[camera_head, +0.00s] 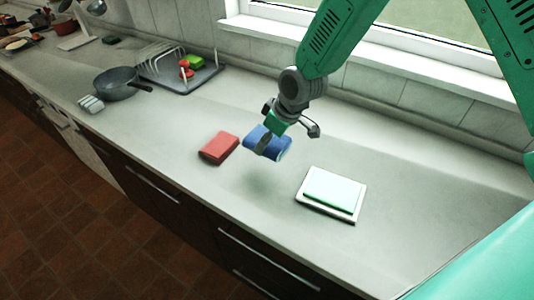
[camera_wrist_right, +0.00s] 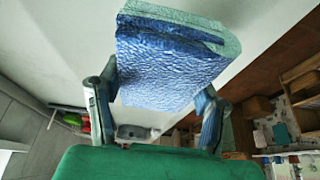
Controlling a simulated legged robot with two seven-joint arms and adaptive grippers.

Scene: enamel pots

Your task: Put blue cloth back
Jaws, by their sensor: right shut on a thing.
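The blue cloth (camera_head: 267,141) is a folded, thick pad held above the counter in the head view. My right gripper (camera_head: 272,137) is shut on it. In the right wrist view the blue cloth (camera_wrist_right: 170,60) fills the upper middle, between the two fingers of my right gripper (camera_wrist_right: 155,105). A folded red cloth (camera_head: 219,148) lies on the counter just left of the blue cloth. A white tray (camera_head: 348,216) with a pale green cloth (camera_head: 334,187) on it lies to the right. My left gripper is in neither view.
A dish rack (camera_head: 180,69) with red and green items stands at the back left. A dark pan (camera_head: 117,83) is left of it. The window wall bounds the counter (camera_head: 420,225) behind. The counter's front edge drops to dark drawers. Bare counter lies between the red cloth and the tray.

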